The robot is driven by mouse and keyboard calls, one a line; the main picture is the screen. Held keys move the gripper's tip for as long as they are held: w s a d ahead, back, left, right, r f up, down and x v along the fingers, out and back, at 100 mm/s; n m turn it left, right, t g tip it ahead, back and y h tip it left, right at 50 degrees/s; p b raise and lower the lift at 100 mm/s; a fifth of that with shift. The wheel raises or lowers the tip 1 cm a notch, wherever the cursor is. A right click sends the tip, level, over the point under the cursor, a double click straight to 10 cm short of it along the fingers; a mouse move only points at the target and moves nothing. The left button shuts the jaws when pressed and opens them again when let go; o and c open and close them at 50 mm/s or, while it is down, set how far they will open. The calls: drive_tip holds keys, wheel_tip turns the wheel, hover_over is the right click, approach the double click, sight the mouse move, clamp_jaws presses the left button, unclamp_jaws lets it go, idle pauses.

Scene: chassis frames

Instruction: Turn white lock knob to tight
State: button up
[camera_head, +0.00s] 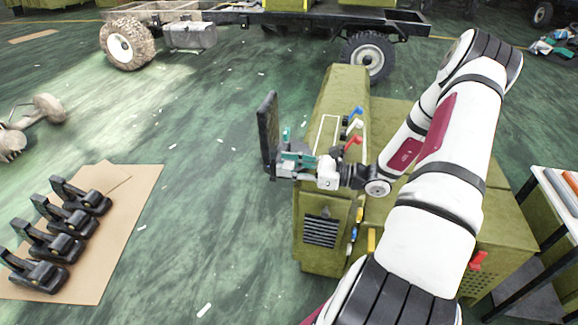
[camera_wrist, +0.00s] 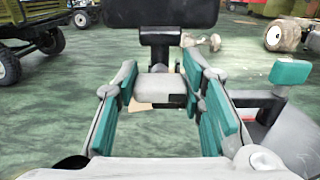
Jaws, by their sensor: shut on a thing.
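My gripper (camera_head: 296,163), with teal finger pads, is at the left side of the olive-green machine (camera_head: 345,85). The wrist view also shows my gripper (camera_wrist: 163,100), its pads on either side of a pale block. This block, which I take as the white lock knob (camera_wrist: 158,87), sits between the fingertips below a black post and an upright dark panel (camera_wrist: 160,12). The panel (camera_head: 268,135) also stands just left of my gripper in the head view. The fingers hide the block's sides, and no tight marking is readable.
A red knob (camera_head: 353,142) and a blue knob (camera_head: 356,111) stick out of the machine just right of my gripper. A separate teal-topped part (camera_wrist: 290,72) stands close to the right finger. A brown sheet (camera_head: 128,205) with several black devices lies on the floor at left.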

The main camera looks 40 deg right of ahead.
drive_tip(key=shift+m, duration=0.3)
drive_tip(key=m+p, duration=0.1)
drive_tip(key=m, duration=0.7)
drive_tip(key=shift+w+d+p, duration=0.1)
drive_tip(key=shift+d+p, duration=0.05)
drive_tip(key=shift+p, duration=0.2)
drive_tip(key=m, duration=0.4)
drive_tip(key=shift+f, duration=0.2)
drive_tip(key=m, duration=0.5)
drive_tip(key=shift+w+d+f, duration=0.1)
drive_tip(key=shift+m, duration=0.3)
drive_tip(key=o, duration=1.2)
drive_tip(key=shift+c, duration=0.2)
